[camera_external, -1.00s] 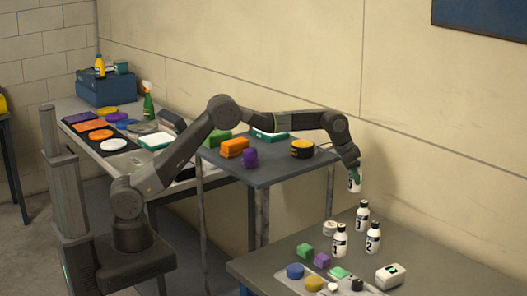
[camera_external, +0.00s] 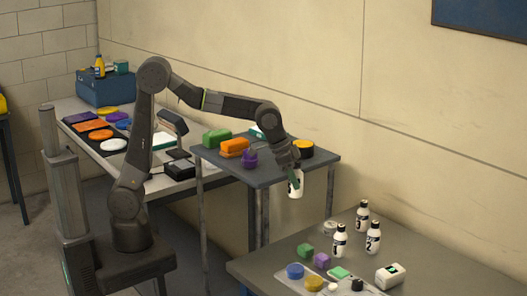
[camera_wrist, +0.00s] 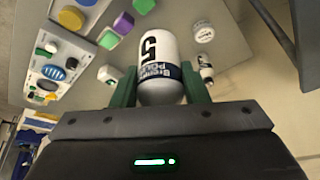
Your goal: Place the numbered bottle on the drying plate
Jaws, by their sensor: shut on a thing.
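My gripper (camera_external: 294,168) is shut on a white bottle (camera_external: 295,189), which hangs below it beside the front edge of the small raised table. In the wrist view the bottle (camera_wrist: 158,62) sits between the green fingers, with a black number that looks like 5 and dark print. Three more white numbered bottles stand upright on the front right table: one marked 1 (camera_external: 339,241), one marked 3 (camera_external: 362,217) and one that looks like 2 (camera_external: 373,238). I cannot tell which thing is the drying plate.
The raised table (camera_external: 270,178) holds green, orange, purple and black-yellow things. The front right table (camera_external: 445,275) carries small coloured blocks, a pale tray and a white box (camera_external: 390,276). The back bench holds coloured pads, discs and a blue toolbox (camera_external: 108,88).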

